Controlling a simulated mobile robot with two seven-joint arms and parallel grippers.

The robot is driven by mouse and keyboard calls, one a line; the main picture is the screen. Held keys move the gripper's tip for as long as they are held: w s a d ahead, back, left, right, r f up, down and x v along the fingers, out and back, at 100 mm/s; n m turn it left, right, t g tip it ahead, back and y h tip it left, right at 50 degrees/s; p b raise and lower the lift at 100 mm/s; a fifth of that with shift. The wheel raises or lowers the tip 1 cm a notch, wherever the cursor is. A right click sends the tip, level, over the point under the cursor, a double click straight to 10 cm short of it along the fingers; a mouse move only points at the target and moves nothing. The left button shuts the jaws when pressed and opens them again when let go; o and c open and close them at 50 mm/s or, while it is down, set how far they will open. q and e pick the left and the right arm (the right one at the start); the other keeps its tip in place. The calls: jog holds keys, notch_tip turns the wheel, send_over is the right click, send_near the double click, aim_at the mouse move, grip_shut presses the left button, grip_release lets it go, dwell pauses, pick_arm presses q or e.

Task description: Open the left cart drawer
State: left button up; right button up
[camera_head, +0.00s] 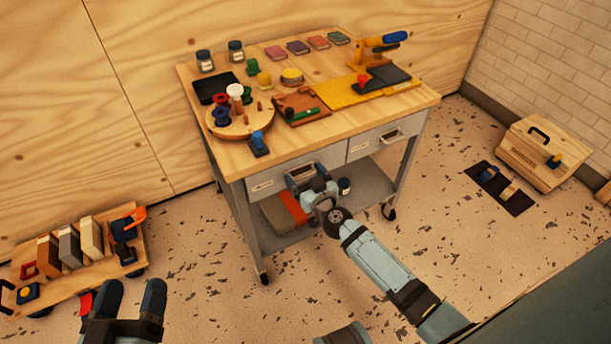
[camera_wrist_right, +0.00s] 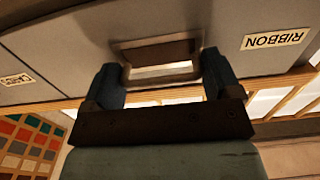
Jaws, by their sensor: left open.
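The left cart drawer (camera_head: 264,184) is a grey front under the wooden cart top, looking flush with the cart. Its metal handle shows in the right wrist view (camera_wrist_right: 160,62), with a "RIBBON" label beside it. My right gripper (camera_head: 303,177) is at this handle; in the right wrist view its two dark fingers (camera_wrist_right: 163,80) stand wide apart, one near each end of the handle. Whether they touch it I cannot tell. My left gripper (camera_head: 130,290) is open and empty at the lower left, far from the cart.
The right drawer (camera_head: 375,141) is shut. The cart top (camera_head: 205,84) carries a round spool stand, jars, pads and a yellow board. A low wooden trolley (camera_head: 75,274) stands at left, a wooden box (camera_head: 540,155) at right. Floor before the cart is clear.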

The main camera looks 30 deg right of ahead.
jog(key=shift+d, duration=0.1)
jog(key=shift+c, duration=1.3)
pick_arm(q)
jog(key=s+a+f+g+y+p, duration=0.2)
jog(key=a+f+g+y+p, duration=0.1)
jog(key=f, duration=0.6)
jog(key=shift+s+a+f+g+p, duration=0.25)
jog(key=shift+a+g+p, duration=0.4)
jog(key=shift+g+p, duration=0.4)
pick_arm(e)
jog(key=s, duration=1.5)
jog(key=shift+s+d, duration=0.4)
jog(key=shift+d, duration=0.05)
jog(key=shift+r, duration=0.1)
jog(key=o, duration=1)
pick_arm(q)
jog(key=shift+d+r, duration=0.1)
pick_arm(e)
jog(key=shift+a, duration=0.1)
